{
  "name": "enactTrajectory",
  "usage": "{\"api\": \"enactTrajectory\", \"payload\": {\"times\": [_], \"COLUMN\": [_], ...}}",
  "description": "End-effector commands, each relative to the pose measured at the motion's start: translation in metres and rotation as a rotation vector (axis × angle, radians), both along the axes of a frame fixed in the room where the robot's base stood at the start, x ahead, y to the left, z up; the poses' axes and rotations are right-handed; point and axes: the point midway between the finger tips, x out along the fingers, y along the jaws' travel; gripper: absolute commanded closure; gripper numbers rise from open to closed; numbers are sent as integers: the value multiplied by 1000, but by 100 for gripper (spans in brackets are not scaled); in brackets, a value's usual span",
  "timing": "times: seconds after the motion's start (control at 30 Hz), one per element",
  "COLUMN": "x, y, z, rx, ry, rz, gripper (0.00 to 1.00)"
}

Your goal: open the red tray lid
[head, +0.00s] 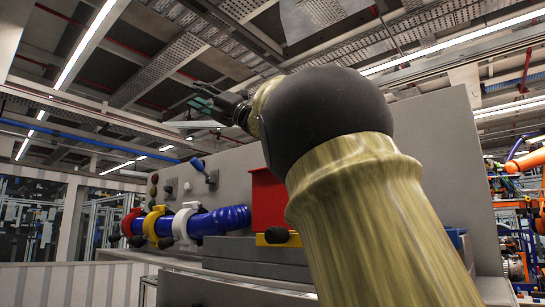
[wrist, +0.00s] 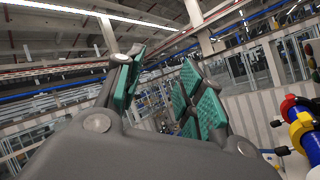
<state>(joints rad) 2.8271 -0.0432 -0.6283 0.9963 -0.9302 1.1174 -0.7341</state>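A red part (head: 268,200), which looks like the tray lid, stands upright at the middle of the head view. Its right side is hidden behind my arm, so I cannot tell its full shape. A yellow piece with a dark knob (head: 277,237) sits just below it. My gripper (head: 195,110) is raised high, up and left of the red part and well apart from it. It points left. In the wrist view my gripper (wrist: 160,68) has its green-padded fingers apart with nothing between them. The red part does not show in the wrist view.
A blue hose (head: 222,220) with red, yellow and white clamps sticks out left of the red part; it also shows in the wrist view (wrist: 312,145). A grey panel with knobs and a lever (head: 204,172) stands behind. An orange robot arm (head: 528,158) is far right.

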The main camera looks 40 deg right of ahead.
Motion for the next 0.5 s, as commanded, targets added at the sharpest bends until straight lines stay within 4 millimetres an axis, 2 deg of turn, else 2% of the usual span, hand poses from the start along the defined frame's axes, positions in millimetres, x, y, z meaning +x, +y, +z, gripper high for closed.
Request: {"api": "enactTrajectory", "payload": {"times": [0.03,0.17,0.2,0.3,0.4,0.5], "x": [-3,-16,-24,-49,-74,-94], "y": [-26,-103,-127,-184,-228,-257], "z": [-15,-53,-64,-88,-105,-115], "rx": [-85,-333,-409,-582,-719,-807], "ry": [14,66,85,136,183,218], "rz": [-112,-405,-487,-660,-783,-856], "gripper": [62,62,62,62,62,62]}}
